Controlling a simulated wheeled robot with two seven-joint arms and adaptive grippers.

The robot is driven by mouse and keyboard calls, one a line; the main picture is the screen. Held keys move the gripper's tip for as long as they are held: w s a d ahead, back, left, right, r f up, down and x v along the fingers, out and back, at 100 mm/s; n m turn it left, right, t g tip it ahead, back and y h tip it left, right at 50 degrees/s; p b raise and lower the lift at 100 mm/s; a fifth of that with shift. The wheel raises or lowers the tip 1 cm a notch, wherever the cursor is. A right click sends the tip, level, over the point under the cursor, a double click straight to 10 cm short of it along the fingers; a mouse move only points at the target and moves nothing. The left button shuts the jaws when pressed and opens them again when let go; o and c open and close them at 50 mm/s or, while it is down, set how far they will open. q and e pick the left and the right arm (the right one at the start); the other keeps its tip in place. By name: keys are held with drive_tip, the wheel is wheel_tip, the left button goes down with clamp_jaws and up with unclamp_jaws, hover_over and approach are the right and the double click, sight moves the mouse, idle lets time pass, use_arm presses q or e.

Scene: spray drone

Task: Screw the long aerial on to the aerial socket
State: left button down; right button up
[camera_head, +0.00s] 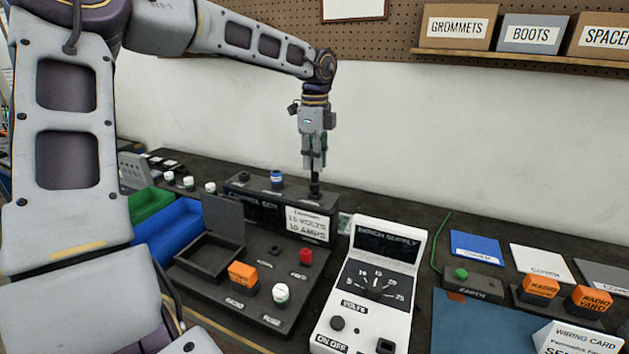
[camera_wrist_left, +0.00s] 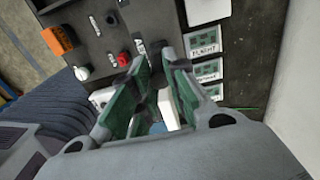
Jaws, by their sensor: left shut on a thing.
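My left gripper (camera_head: 314,166) points straight down over the right end of the control box's raised back (camera_head: 258,200). It is shut on a thin dark piece, mostly hidden between the fingers. A short black upright piece (camera_head: 314,188) shows just below the fingertips, on the box top. I cannot tell whether it is the aerial's foot, the aerial socket or both joined. In the left wrist view the green-padded fingers (camera_wrist_left: 152,88) close around something dark at their tips. A long aerial is not clearly visible. My right gripper is not in view.
A blue-capped post (camera_head: 277,178) and a black one (camera_head: 244,177) stand left along the box top. The white bench supply (camera_head: 366,285) stands to the right. Blue (camera_head: 172,232) and green (camera_head: 148,204) bins sit left.

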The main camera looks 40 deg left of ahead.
use_arm(q)
drive_tip(key=shift+r+p, duration=1.1)
drive_tip(key=shift+r, duration=0.5)
